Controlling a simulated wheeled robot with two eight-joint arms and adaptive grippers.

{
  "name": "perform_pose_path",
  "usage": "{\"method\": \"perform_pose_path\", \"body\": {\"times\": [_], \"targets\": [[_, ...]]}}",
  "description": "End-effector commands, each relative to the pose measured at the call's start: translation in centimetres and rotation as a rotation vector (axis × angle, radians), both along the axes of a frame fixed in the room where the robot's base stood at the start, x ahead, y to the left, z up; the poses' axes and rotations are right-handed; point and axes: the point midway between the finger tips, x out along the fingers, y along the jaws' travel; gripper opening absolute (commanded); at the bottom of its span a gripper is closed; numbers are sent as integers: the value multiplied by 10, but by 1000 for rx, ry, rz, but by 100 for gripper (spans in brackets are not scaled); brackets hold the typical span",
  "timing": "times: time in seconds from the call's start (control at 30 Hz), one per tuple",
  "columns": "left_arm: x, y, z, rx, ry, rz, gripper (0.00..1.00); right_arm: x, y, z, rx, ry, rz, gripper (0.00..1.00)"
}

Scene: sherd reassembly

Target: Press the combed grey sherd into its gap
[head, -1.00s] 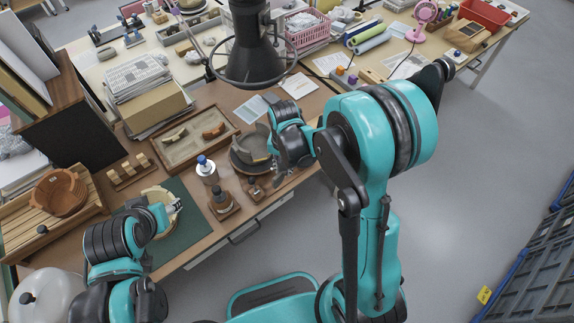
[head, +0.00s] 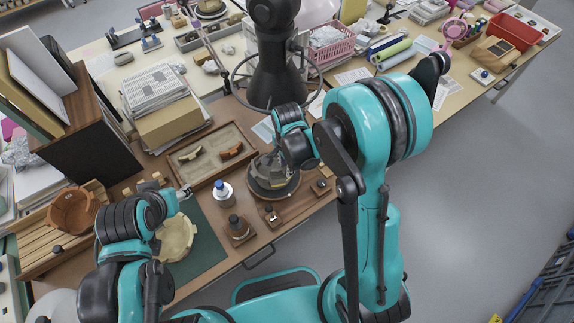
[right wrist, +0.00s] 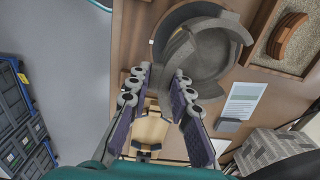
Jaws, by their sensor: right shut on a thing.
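The grey vessel (head: 287,188) sits on a dark round stand near the table's front edge. It also shows in the right wrist view (right wrist: 212,65), open side up with a curved wall. My right gripper (head: 272,166) is over the vessel's left part. In the right wrist view, its fingers (right wrist: 161,80) are shut on a grey piece, taken as the combed grey sherd (right wrist: 177,52), whose end is at the vessel's rim. Whether it is seated in the gap, and its combing, I cannot tell. My left gripper (head: 186,191) is above the cream bowl (head: 178,238); its jaws are too small to read.
A sand tray (head: 178,172) with a cream sherd (head: 190,155) and a red-brown sherd (head: 231,151) lies behind left of the vessel. A black lamp (head: 277,70) rises behind.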

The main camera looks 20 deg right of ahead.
Motion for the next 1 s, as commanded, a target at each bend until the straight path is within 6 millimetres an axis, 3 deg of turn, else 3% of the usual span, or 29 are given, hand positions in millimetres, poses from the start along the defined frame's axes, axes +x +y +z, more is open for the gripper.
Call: {"method": "perform_pose_path", "body": {"times": [1.0], "targets": [[0, 0, -43, 0, 0, 0, 49, 0, 0, -64, 0, 0, 2, 0]]}}
